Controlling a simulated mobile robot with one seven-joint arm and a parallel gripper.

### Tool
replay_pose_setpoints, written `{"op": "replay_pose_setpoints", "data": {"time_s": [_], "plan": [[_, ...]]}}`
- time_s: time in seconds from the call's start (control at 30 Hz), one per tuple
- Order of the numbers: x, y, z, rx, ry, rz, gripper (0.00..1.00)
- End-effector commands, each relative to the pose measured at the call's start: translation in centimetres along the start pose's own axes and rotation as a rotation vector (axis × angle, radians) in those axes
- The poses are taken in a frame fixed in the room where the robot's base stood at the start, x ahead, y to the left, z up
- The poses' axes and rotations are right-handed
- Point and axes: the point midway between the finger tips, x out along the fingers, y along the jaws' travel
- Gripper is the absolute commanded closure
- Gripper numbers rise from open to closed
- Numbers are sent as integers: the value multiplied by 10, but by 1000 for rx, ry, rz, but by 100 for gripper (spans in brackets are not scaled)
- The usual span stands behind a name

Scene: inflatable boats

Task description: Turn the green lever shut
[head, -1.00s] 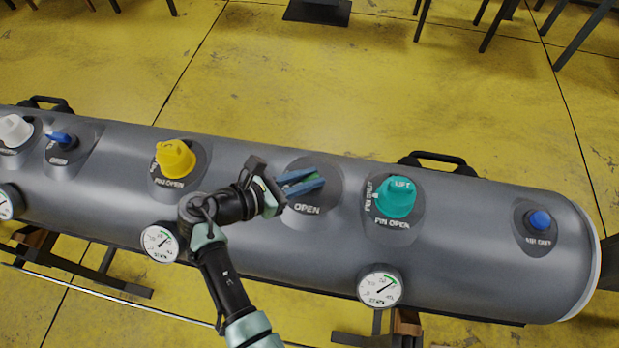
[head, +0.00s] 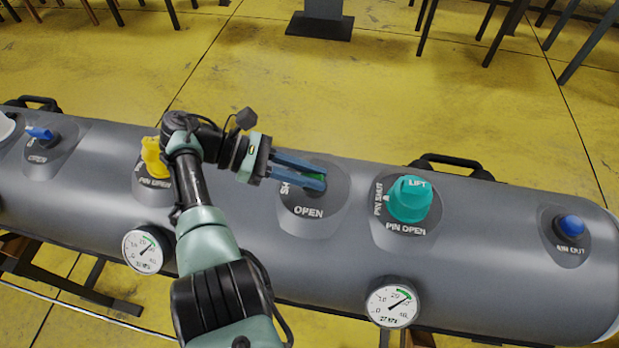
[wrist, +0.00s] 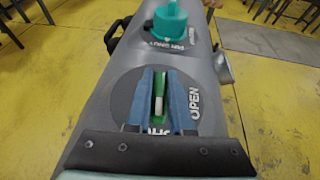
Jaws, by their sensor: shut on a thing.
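The green lever (head: 316,177) sits on a round dark plate (head: 310,211) on the grey tube, with OPEN printed on the plate's near side and SH showing on its left. My gripper (head: 323,180) reaches in from the left, its two blue fingers shut on the lever. In the wrist view the green lever (wrist: 158,84), with a white mark on it, lies lengthwise between the fingers (wrist: 160,72). OPEN is to its right there. The SHUT label at the bottom is partly hidden by the fingers. The fingers hide much of the lever in the head view.
On the tube, a teal PIN valve (head: 410,199) stands to the right and a yellow one (head: 154,158) to the left, partly behind my arm. A blue knob (head: 571,226) is at the far right. Gauges (head: 391,306) line the near side. Black handles (head: 452,165) stick up behind.

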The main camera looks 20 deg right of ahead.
Motion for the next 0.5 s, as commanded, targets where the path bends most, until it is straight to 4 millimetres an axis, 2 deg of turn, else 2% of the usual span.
{"op": "replay_pose_setpoints", "data": {"time_s": [0.13, 0.5], "plan": [[6, 1, -3, 15, 0, -54, 100], [4, 0, -3, 34, 2, -102, 100]]}}
